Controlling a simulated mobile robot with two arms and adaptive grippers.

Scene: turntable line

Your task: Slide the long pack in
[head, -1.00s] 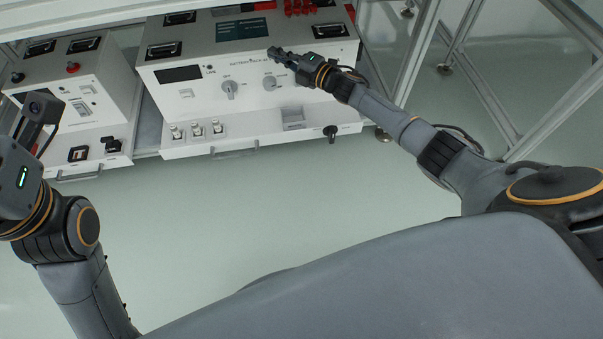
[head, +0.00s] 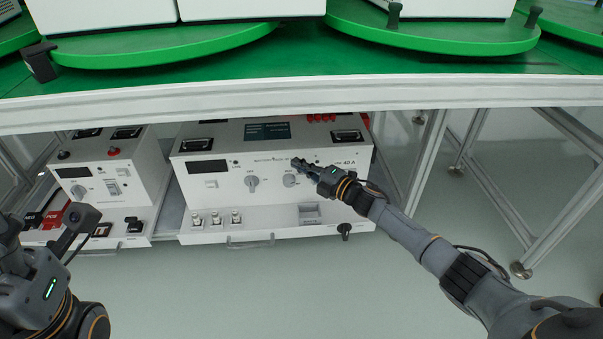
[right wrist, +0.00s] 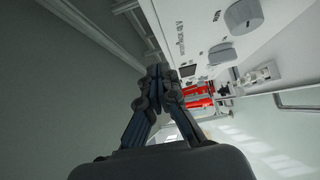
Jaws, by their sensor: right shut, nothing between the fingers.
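Two white powered units sit on a shelf under the green-edged table. The wider one (head: 222,176), with knobs, a dark screen and handles, looks like the longer; I cannot tell for sure that it is the long pack. My right gripper (head: 297,163) is shut and empty over its front panel, near the right knob. In the right wrist view its fingertips (right wrist: 159,72) meet beside the panel (right wrist: 200,25); I cannot tell whether they touch it. My left gripper (head: 40,285) is at the lower left; its fingertips do not show clearly.
The table's white front edge (head: 300,101) runs above the shelf. Green turntables (head: 435,38) carry white boxes. Metal legs (head: 428,160) stand at right. The front floor is clear.

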